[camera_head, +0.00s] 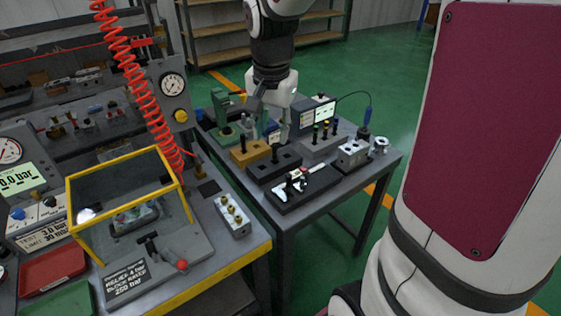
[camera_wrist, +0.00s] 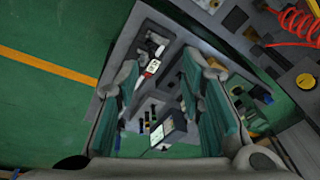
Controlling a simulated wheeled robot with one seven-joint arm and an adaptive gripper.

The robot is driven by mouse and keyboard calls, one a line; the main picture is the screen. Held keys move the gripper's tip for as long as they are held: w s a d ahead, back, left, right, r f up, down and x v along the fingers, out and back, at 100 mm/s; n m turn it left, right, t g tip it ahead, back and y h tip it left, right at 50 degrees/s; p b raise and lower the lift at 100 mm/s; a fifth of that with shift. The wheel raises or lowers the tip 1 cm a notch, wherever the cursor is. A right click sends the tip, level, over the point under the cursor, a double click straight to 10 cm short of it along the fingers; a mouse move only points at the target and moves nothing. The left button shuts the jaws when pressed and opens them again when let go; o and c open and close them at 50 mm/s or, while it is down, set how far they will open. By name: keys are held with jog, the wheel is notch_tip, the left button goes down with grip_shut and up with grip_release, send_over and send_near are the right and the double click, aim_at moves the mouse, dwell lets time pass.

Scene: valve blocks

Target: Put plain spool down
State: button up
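My gripper (camera_head: 269,128) is above the back part of the grey side table. In the wrist view my gripper (camera_wrist: 159,72) has its two green-padded fingers wide apart, with nothing visible held between them. I cannot tell for sure which piece is the plain spool. Dark spool-like pegs stand upright in a tan block (camera_head: 252,158) and in a dark block (camera_head: 283,168). A grey rack (camera_head: 322,146) behind them holds several dark pegs with yellow parts. My gripper is apart from these pegs, as far as the views show.
The side table (camera_head: 345,187) also carries a dark tray (camera_head: 306,196) with a white-and-red tool, a metal valve block (camera_head: 353,153), a small screen (camera_head: 319,113) and a green press (camera_head: 226,118). A yellow-framed guard (camera_head: 124,165) and a red coiled hose (camera_head: 140,88) are at left.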

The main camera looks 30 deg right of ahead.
jog(key=s+a+r+n+t, duration=0.1)
jog(key=s+a+r+n, duration=0.1)
jog(key=s, duration=0.3)
jog(key=s+a+r+n+t, duration=0.1)
jog(key=s+a+r+n, duration=0.1)
jog(key=s+a+n, duration=0.2)
jog(key=s+a+r+n+t+y, duration=0.1)
jog(key=s+a+r+n, duration=0.2)
jog(key=s+n, duration=0.2)
jog(key=s, duration=0.3)
jog(key=shift+s+a, duration=0.25)
jog(key=shift+a, duration=0.05)
